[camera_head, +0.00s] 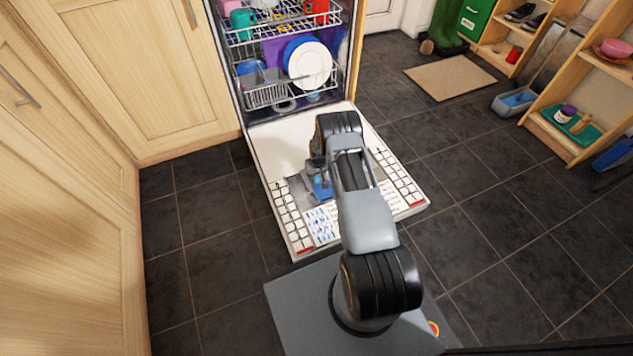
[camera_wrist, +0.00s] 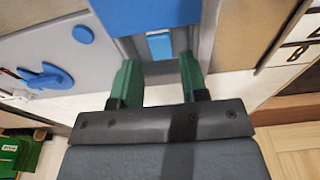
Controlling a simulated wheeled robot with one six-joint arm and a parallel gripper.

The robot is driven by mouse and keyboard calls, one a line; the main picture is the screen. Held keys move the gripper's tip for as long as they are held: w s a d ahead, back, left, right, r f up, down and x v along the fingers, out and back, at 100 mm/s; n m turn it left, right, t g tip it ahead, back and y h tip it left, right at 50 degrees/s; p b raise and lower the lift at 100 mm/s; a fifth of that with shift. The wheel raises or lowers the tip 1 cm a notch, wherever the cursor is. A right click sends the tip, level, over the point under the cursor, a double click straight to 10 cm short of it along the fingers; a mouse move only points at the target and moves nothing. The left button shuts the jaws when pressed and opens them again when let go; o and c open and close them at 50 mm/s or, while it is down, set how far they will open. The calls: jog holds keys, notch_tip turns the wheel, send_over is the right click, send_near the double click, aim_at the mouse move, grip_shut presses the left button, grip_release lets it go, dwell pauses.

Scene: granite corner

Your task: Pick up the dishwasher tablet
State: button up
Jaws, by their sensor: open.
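The dishwasher's dispenser (camera_head: 308,184) is set in the lowered door, partly hidden by my arm. In the wrist view it shows as a grey panel (camera_wrist: 105,62) with a raised blue flap (camera_wrist: 150,14) and a blue dial (camera_wrist: 45,78). A small light-blue block (camera_wrist: 159,45), seemingly the tablet, sits in the grey recess below the flap. My gripper (camera_wrist: 160,70) is open, its green fingers apart on either side of a pale gap just short of the block. I cannot tell whether they touch anything. In the head view my arm hides the fingertips and the tablet.
The dishwasher door (camera_head: 282,140) lies open, with printed labels along its front. Racks hold a white plate (camera_head: 310,64) and cups. Wooden cabinets (camera_head: 160,75) stand at the left. Dark tiled floor (camera_head: 500,210) is free at the right, before a shelf (camera_head: 555,135).

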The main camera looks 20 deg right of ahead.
aim_at(317, 178)
jog(key=shift+w+f+b, duration=0.2)
jog(key=shift+f+b, duration=0.25)
jog(key=shift+f, duration=0.55)
jog(key=shift+w+f+b, duration=0.15)
jog(key=shift+f+b, duration=0.25)
jog(key=shift+f, duration=0.55)
jog(key=c, duration=0.7)
jog(key=shift+r, duration=0.15)
